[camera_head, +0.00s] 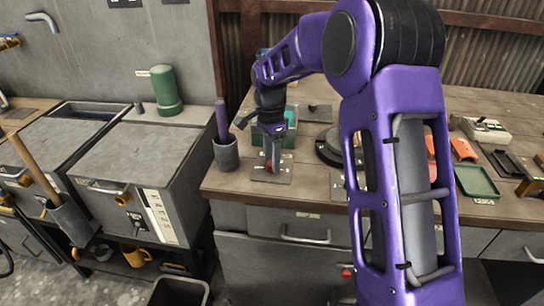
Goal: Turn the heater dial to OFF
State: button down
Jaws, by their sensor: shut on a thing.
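My gripper (273,136) points down at the front left of the wooden workbench, over a small grey plate (285,172) with pale markings. A small upright red piece (269,165) on this plate shows just below the fingers; it looks like the heater dial. The gripper appears shut on it, though the fingers hide most of the grip. The dial's setting and the plate's lettering are too small to read.
A grey cup (226,154) with a purple-handled tool stands close left of my gripper. A green box (290,120) is behind it, and a dark round base (329,148) is to the right. My arm covers the bench's middle. A green tray (477,180) lies farther right.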

aim_at(271, 165)
jog(key=n+p, duration=0.1)
jog(key=n, duration=0.4)
jog(key=shift+r+p, duration=0.1)
jog(key=shift+p, duration=0.3)
jog(key=n+p, duration=0.1)
jog(key=n, duration=0.5)
jog(key=shift+s, duration=0.1)
jog(key=n+p, duration=0.1)
jog(key=n, duration=0.4)
jog(key=shift+d+t+p, duration=0.1)
jog(key=shift+t+p, duration=0.2)
jog(key=shift+t, duration=0.1)
jog(key=n+p, duration=0.1)
jog(key=n, duration=0.4)
jog(key=shift+n, duration=0.4)
jog(key=shift+c, duration=2.1)
grip_release()
notch_tip(271, 165, up, 17)
jog(key=shift+s+a+r+p, duration=0.15)
jog(key=shift+s+a+p, duration=0.15)
jog(key=shift+s+p, duration=0.1)
